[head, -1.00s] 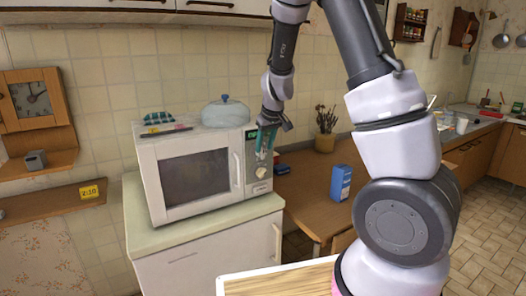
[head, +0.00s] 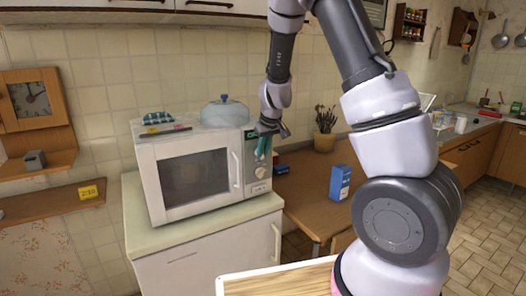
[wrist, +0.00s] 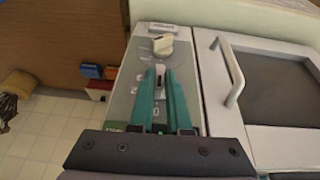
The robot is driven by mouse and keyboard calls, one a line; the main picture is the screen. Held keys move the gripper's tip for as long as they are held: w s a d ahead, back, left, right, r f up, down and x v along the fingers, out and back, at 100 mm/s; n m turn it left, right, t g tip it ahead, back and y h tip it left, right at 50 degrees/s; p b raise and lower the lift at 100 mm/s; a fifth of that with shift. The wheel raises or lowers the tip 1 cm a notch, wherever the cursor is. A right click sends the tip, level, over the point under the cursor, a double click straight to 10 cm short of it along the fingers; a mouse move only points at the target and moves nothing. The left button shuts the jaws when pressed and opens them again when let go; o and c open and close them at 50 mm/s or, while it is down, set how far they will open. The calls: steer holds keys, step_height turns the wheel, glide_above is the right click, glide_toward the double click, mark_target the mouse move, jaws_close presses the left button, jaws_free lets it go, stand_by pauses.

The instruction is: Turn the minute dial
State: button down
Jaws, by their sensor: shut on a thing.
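The white microwave (head: 195,175) stands on the counter at left of centre, its control panel on its right side. My gripper (head: 261,156) is in front of the upper part of this panel. In the wrist view, my teal fingers (wrist: 161,72) are close together at the panel, shut on the upper dial (wrist: 160,70), which they mostly hide. The lower dial (wrist: 163,45), a beige knob, is clear of the fingers; it also shows in the head view (head: 260,172). Printed marks around the upper dial are partly covered. I cannot read which dial is for minutes.
The door handle (wrist: 233,72) stands out close beside the panel. A blue box (head: 340,183) and a plant pot (head: 325,140) stand on the wooden table to the right.

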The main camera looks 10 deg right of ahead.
steer(key=shift+d, duration=0.15)
steer(key=shift+w+d+f+m+g+y, duration=0.1)
steer(key=shift+d+f+m+g+y, duration=0.3)
steer(key=shift+y, duration=2)
steer(key=shift+w+d+f+m+g+y, duration=0.1)
steer(key=shift+m+g+y, duration=0.6)
steer(key=shift+y, duration=1.7)
steer(key=shift+w+d+f+m+g+y, duration=0.1)
steer(key=shift+d+f+m+g+y, duration=0.45)
steer(key=shift+y, duration=1.85)
steer(key=shift+a+r, duration=0.3)
steer(key=shift+r, duration=0.05)
steer(key=c, duration=0.9)
jaws_free()
steer(key=shift+o, duration=0.2)
steer(key=v, duration=1)
steer(key=shift+d, duration=0.4)
steer(key=shift+s, duration=0.1)
